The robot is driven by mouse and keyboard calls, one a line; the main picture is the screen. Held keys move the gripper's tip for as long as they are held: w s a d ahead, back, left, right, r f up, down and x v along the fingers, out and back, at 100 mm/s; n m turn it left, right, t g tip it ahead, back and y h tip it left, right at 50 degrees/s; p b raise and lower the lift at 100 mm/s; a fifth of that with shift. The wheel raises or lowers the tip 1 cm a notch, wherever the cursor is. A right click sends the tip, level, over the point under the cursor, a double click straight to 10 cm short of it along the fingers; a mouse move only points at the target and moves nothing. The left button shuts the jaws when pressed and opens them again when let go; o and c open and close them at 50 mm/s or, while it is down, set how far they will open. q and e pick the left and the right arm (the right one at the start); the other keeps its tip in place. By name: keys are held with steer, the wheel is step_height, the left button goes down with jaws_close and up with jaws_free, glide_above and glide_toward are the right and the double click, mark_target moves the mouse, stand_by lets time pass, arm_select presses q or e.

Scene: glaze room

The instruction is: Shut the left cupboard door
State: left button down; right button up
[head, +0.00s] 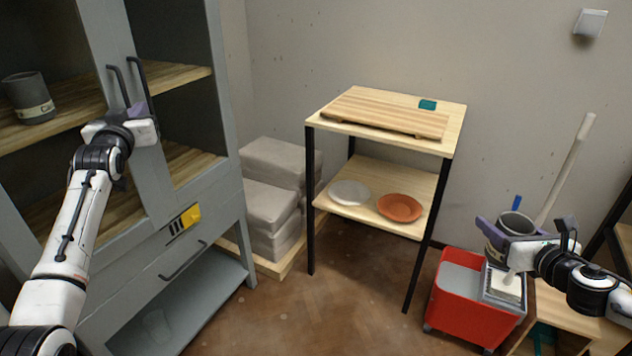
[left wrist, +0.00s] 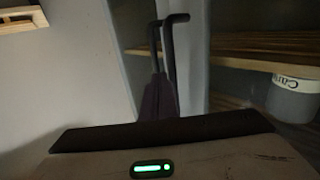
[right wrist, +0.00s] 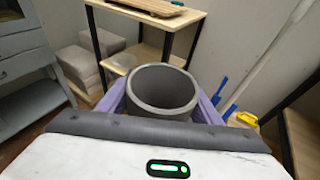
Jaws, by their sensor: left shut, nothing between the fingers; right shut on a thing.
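The grey cupboard (head: 222,196) stands at the left, with two glazed doors. The left door (head: 92,30) and right door (head: 170,110) have dark upright handles side by side near the middle. The left door looks shut or nearly shut; I cannot tell if a small gap is left. My left gripper (head: 138,110) is shut and empty at the lower ends of the handles; its fingers (left wrist: 158,100) stand just below and before them in the left wrist view. Touch is unclear. My right gripper (head: 503,232) is shut on a grey mug (right wrist: 162,88), far from the cupboard.
A labelled grey mug (head: 28,97) stands on a shelf behind the left door glass. A drawer with a yellow label (head: 190,215) is below the doors. A shelf unit (head: 450,125) with a board and plates, stacked bags (head: 270,205) and a red bucket (head: 462,305) stand to the right.

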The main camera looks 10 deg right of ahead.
arm_select(q)
steer(key=shift+w+a, duration=0.3)
steer(key=shift+w, duration=0.1)
stand_by(0.4)
